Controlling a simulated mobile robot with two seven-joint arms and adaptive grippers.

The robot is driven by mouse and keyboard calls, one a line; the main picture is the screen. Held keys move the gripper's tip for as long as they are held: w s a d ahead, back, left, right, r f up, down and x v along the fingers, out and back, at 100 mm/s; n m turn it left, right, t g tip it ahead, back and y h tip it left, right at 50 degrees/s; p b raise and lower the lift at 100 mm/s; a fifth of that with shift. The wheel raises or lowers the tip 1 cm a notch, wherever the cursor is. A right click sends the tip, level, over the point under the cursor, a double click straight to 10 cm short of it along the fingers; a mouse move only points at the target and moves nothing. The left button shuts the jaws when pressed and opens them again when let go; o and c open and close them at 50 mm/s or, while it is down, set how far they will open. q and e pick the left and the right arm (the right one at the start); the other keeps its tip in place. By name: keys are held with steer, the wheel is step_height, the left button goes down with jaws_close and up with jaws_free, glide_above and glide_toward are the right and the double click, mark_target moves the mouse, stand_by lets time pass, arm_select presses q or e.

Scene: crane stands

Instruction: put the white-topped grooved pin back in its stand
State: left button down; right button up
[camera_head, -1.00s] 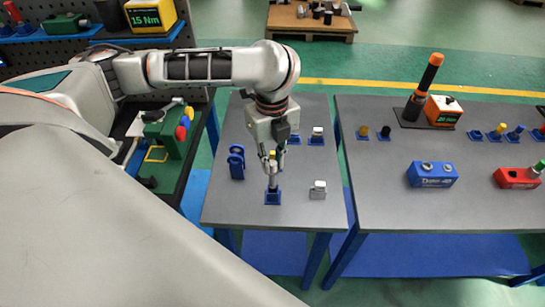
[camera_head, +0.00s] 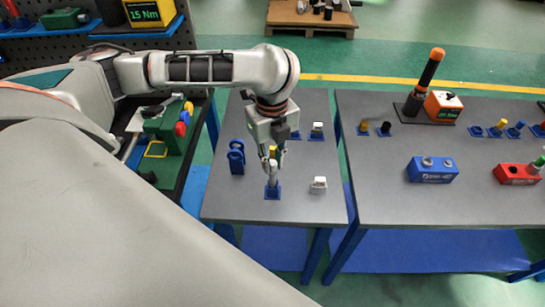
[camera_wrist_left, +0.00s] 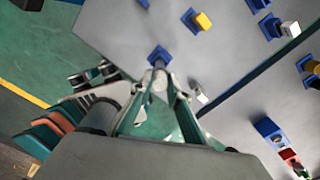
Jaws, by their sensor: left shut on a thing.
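My left gripper (camera_head: 272,164) is shut on the grey, white-topped pin (camera_head: 272,173), held upright over a blue square stand (camera_head: 272,194) near the front of the left table. In the left wrist view, the fingertips (camera_wrist_left: 160,90) close around the pin's pale top (camera_wrist_left: 160,76), and its lower end meets the blue stand (camera_wrist_left: 158,55). The lower end lines up with the stand, but I cannot tell how deep it sits. The grooves are too small to make out. My right gripper is not in view.
A blue ring-topped holder (camera_head: 237,158) stands left of the gripper, and a white block (camera_head: 319,185) to the right. A yellow-topped piece (camera_head: 273,151) is close behind the gripper. A white-topped piece (camera_head: 317,128) stands farther back. The table's front strip is clear.

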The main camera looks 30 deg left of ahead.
arm_select(q)
steer(key=shift+f, duration=1.5)
steer(key=c, duration=1.8)
jaws_free()
steer(key=shift+f, duration=0.1)
steer(key=shift+c, duration=0.2)
steer(key=shift+r+p, duration=0.8)
steer(key=shift+r, duration=1.75)
step_height(320, 180, up, 12)
